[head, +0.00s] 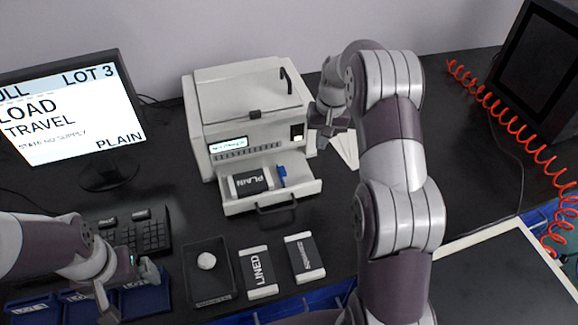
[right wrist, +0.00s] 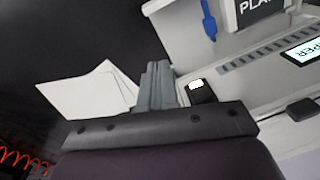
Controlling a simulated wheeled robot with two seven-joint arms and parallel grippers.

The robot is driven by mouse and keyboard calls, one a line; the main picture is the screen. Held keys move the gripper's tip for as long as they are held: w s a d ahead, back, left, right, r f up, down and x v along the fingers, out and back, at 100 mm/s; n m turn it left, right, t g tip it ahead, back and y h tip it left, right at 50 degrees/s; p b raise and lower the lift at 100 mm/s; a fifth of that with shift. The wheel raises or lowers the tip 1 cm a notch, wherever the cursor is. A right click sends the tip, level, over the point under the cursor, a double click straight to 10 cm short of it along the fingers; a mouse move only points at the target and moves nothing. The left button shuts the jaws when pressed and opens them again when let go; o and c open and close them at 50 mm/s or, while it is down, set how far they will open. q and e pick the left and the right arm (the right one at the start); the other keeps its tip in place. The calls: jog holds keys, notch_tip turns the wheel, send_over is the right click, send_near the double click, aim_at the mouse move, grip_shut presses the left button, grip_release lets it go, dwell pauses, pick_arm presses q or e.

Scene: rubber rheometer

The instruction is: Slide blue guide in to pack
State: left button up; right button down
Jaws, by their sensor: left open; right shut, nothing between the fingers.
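The blue guide (head: 282,178) stands in the open drawer (head: 306,184) of the white machine, at the right of the pack (head: 250,182) marked PLAIN. A narrow gap seems to separate guide and pack. In the right wrist view the guide (right wrist: 208,20) and the pack (right wrist: 262,10) show at the top. My right gripper (head: 327,138) is shut and empty beside the machine's right side, above and behind the drawer; its fingers show in the right wrist view (right wrist: 158,86). My left gripper (head: 130,288) is open and empty at the lower left, over the blue bins.
The white machine (head: 250,100) stands at the back. In front lie a dark tray (head: 207,285) with a white lump, a pack marked LINED (head: 258,270) and another pack (head: 304,258). White sheets (head: 347,148) lie right of the machine. A monitor and keyboard (head: 135,237) are left.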

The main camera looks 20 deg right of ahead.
aim_at(295, 177)
jog(key=s+d+f+t+y+b, duration=0.3)
jog(key=s+d+f+b, duration=0.1)
jog(key=d+f, duration=0.1)
jog(key=w+a+f+n, duration=0.1)
jog(key=w+a, duration=0.1)
jog(key=w+a+f+n+y, duration=0.1)
jog(key=a+f+n, duration=0.1)
jog(key=w+a+f+n+t, duration=0.1)
jog(key=w+a, duration=0.1)
jog(key=a, duration=0.1)
jog(key=shift+w+f, duration=0.2)
jog(key=shift+w, duration=0.15)
jog(key=a, duration=0.4)
jog(key=shift+w+a+f+p, duration=0.15)
jog(key=shift+w+f+p, duration=0.1)
jog(key=shift+f+p, duration=0.1)
pick_arm(q)
notch_tip(295, 177, down, 8)
jog(key=shift+d, duration=0.15)
jog(key=shift+r, duration=0.1)
